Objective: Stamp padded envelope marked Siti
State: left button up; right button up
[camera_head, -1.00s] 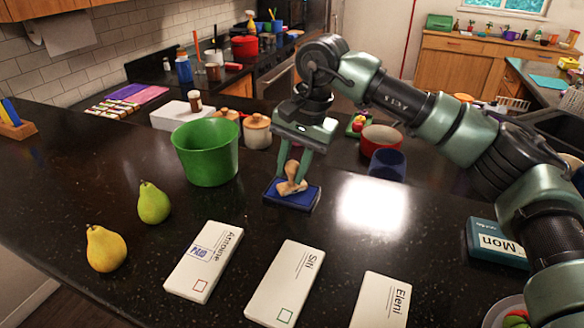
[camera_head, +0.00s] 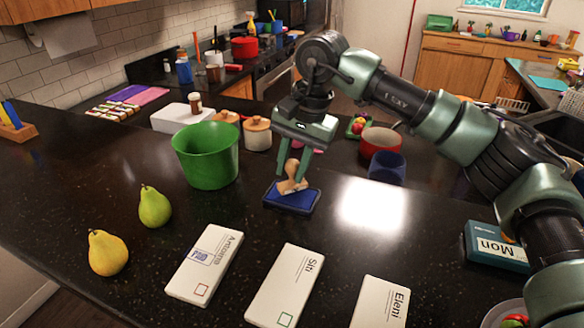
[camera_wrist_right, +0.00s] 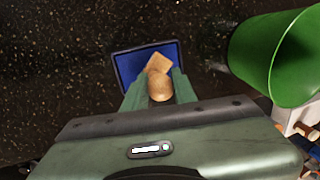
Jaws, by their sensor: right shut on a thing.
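The white padded envelope marked Siti (camera_head: 284,283) lies flat on the dark counter, front middle. It has an empty green square near its front end and no ink mark shows on it. My right gripper (camera_head: 294,178) is shut on a wooden stamp (camera_head: 293,186), which also shows in the wrist view (camera_wrist_right: 160,86). The stamp is upright at the blue ink pad (camera_head: 303,203), seen below it in the wrist view (camera_wrist_right: 128,66). I cannot tell if its underside touches the pad. My left gripper is not in view.
The envelope marked Antoine (camera_head: 188,279), with a blue mark, lies left of Siti's; Eleni's (camera_head: 380,303) lies right. A green bucket (camera_head: 206,160) stands left of the pad. Two pears (camera_head: 108,253) stand at left. Counter between pad and envelopes is clear.

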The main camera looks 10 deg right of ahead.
jog(key=shift+w+a+p+v, duration=0.1)
jog(key=shift+a+p+v, duration=0.1)
jog(key=shift+p+v, duration=0.55)
jog(key=shift+w+a+p+v, duration=0.15)
jog(key=shift+p+v, duration=0.15)
jog(key=shift+v, duration=0.8)
jog(key=shift+w+a+p+v, duration=0.1)
jog(key=shift+a+p+v, duration=0.1)
jog(key=shift+p+v, duration=0.55)
jog(key=shift+r, duration=0.25)
